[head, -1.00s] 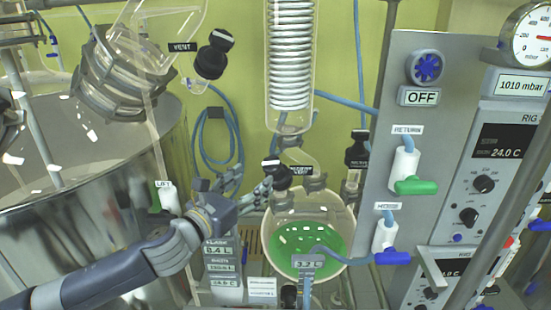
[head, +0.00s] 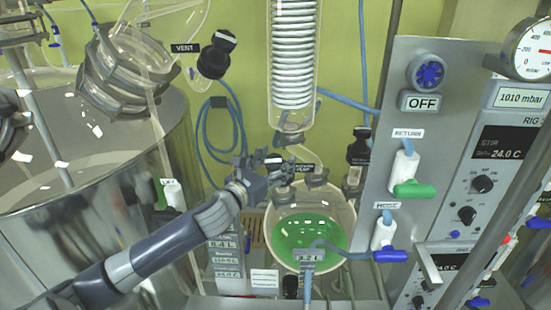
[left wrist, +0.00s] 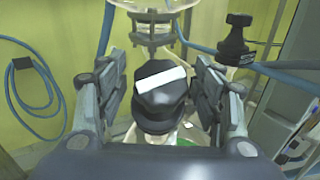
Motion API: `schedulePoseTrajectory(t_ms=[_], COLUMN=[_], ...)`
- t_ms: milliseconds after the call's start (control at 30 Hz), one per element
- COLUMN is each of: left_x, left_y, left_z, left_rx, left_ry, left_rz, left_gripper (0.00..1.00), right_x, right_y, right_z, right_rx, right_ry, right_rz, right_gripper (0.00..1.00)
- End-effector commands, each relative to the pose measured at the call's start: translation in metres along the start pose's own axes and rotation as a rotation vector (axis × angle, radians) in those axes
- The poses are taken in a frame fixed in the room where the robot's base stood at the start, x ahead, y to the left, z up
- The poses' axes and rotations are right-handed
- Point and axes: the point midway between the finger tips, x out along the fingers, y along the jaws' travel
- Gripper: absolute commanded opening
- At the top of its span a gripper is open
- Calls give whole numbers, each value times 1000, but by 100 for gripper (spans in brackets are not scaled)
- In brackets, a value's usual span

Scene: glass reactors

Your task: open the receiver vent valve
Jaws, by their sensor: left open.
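The receiver vent valve has a black knob with a white bar on top; it shows large in the left wrist view (left wrist: 160,98). The valve sits at the top of the round glass receiver (head: 325,213), which holds green liquid. My left gripper is open, with one finger on each side of the knob. A gap shows between the knob and each finger in the left wrist view. My right gripper is not in view.
A glass condenser coil (head: 291,70) hangs above the receiver. Another black-capped valve (head: 359,146) stands to the right. A grey control panel (head: 408,110) with green and blue hose taps is further right. A steel vessel (head: 80,190) fills the left.

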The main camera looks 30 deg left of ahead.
Motion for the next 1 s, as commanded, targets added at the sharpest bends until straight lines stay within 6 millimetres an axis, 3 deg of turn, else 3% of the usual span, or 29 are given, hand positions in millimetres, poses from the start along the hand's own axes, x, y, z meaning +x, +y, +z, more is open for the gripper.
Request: schedulePoseTrajectory(t_ms=[367,567,1000], left_x=[4,3,4], left_y=[-1,0,-1], left_z=[0,0,1], left_rx=[1,1,-39], left_ry=[0,0,-2], left_rz=[-1,-1,52], left_gripper=[61,16,16], right_x=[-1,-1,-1], right_y=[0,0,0], right_z=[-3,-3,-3], right_rx=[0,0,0], right_ry=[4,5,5], right_rz=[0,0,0], right_gripper=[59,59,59])
